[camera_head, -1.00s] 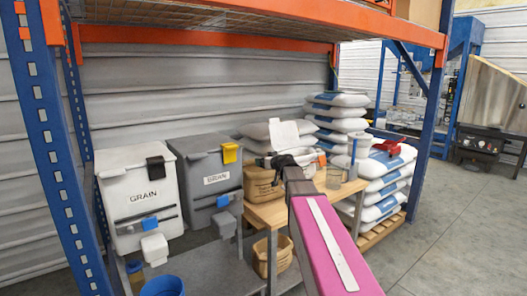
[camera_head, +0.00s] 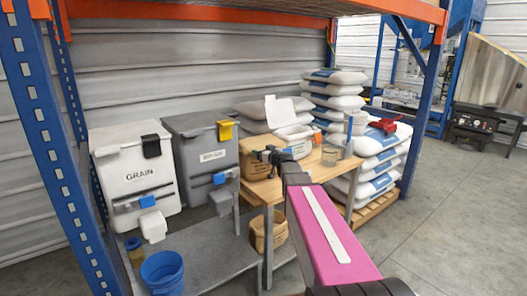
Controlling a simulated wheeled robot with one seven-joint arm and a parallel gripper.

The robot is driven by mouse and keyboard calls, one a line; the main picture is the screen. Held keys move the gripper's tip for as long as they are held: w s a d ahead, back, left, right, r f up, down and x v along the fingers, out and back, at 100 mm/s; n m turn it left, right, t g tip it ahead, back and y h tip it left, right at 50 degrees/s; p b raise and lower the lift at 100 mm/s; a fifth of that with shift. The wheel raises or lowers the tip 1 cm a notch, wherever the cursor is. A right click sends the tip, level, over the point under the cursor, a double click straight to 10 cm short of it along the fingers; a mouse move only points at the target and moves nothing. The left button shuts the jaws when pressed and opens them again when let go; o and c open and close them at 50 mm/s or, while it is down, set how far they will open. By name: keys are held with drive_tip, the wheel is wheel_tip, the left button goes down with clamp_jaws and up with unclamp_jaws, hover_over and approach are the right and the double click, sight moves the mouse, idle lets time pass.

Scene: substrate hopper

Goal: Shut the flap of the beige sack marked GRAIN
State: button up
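The only readable GRAIN label is on a pale grey-white bin (camera_head: 137,190) at left, with a black latch on its closed-looking lid and a blue piece on its front. A beige-brown sack (camera_head: 252,163) stands at the back of the wooden bench, partly hidden by my gripper; I read no label on it. A white upright flap-like piece (camera_head: 281,111) rises behind my gripper; I cannot tell what it belongs to. My gripper (camera_head: 268,156) is over the bench's left part, in front of the sack. Its fingers are small and dark, and their opening is unclear.
A dark grey bin (camera_head: 207,162) with a yellow latch stands beside the pale bin. A clear cup (camera_head: 330,154) is on the bench (camera_head: 312,168). White sacks (camera_head: 382,165) are stacked right, with a red scoop (camera_head: 384,125) on top. A blue bucket (camera_head: 163,272) is at lower left.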

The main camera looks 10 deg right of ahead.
drive_tip(key=shift+f, duration=0.35)
drive_tip(key=o, duration=1.1)
drive_tip(key=shift+s, duration=0.1)
drive_tip(key=f+v, duration=0.1)
drive_tip(key=v, duration=0.9)
drive_tip(key=shift+s+r, duration=0.25)
drive_tip(key=shift+r, duration=0.2)
drive_tip(key=shift+d, duration=0.2)
